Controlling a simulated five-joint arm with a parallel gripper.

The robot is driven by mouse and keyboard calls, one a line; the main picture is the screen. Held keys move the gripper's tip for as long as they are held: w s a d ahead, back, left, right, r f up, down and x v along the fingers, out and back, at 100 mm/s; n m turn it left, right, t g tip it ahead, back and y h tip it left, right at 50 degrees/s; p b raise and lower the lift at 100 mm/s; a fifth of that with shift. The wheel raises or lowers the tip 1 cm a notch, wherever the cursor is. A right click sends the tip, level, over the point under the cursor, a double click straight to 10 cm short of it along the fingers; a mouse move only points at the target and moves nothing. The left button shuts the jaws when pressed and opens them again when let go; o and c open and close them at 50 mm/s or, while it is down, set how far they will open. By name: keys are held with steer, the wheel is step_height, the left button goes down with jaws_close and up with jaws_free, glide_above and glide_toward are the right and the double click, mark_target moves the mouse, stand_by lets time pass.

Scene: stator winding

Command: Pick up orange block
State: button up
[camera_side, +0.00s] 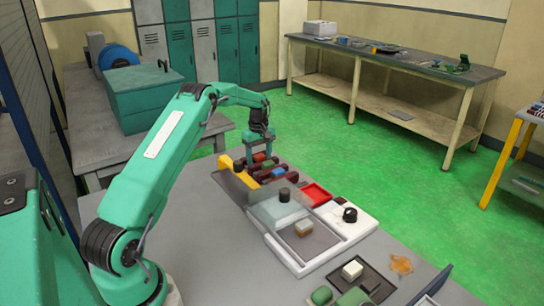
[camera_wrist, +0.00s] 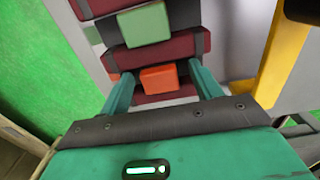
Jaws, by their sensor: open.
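The orange block (camera_wrist: 158,77) sits in a dark red, black-edged rack (camera_wrist: 190,43), between my gripper's two teal fingers in the wrist view. My gripper (camera_wrist: 162,71) is open, with one finger on each side of the block and a visible gap at each side. In the side view my gripper (camera_side: 259,154) points down over the far end of the rack. An orange-red block (camera_side: 258,157) shows there by the fingers, partly hidden. I cannot tell how far the fingertips are above the rack.
A green block (camera_wrist: 145,25) sits in the neighbouring slot of the rack. A blue block (camera_side: 278,172) lies nearer the camera. A yellow bracket (camera_side: 238,174) stands beside the rack. A red tray (camera_side: 316,194) and a white fixture (camera_side: 352,222) stand nearby on the grey table.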

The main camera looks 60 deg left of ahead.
mark_target(259, 156)
steer(key=shift+c, duration=0.4)
steer(key=c, duration=1)
steer(key=shift+r, duration=1)
step_height(259, 156, up, 2)
steer(key=shift+r, duration=0.1)
steer(key=d+r, duration=0.7)
steer(key=d, duration=0.4)
steer(key=shift+w+d, duration=0.25)
steer(key=shift+d, duration=0.1)
